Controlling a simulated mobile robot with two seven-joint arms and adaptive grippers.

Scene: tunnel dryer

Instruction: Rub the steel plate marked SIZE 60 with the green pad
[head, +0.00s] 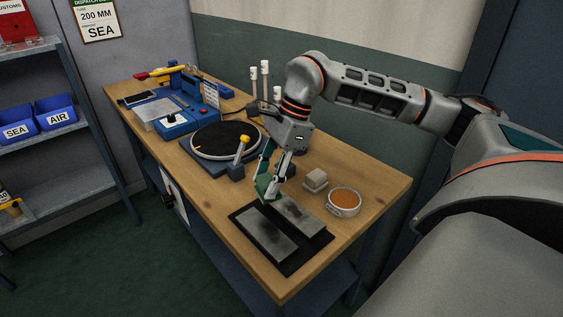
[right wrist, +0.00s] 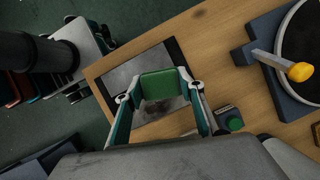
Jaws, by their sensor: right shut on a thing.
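Two grey steel plates lie side by side on a black mat (head: 290,268) at the near end of the bench: a left plate (head: 264,236) and a right plate (head: 301,217). Both carry dark smudges, and I cannot read a size mark on either. My right gripper (head: 269,184) is shut on a green pad (right wrist: 159,84), holding it at the far end of the plates. In the right wrist view the pad sits between the fingers (right wrist: 161,93), over a smudged plate (right wrist: 124,77). I cannot tell whether it touches. My left gripper is out of view.
A round tin with orange contents (head: 344,202) and a pale block (head: 315,180) stand right of the plates. A dark turntable (head: 225,140) with a yellow-knobbed lever (head: 243,141) stands beyond the gripper. Blue bins (head: 55,112) are on the left shelf.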

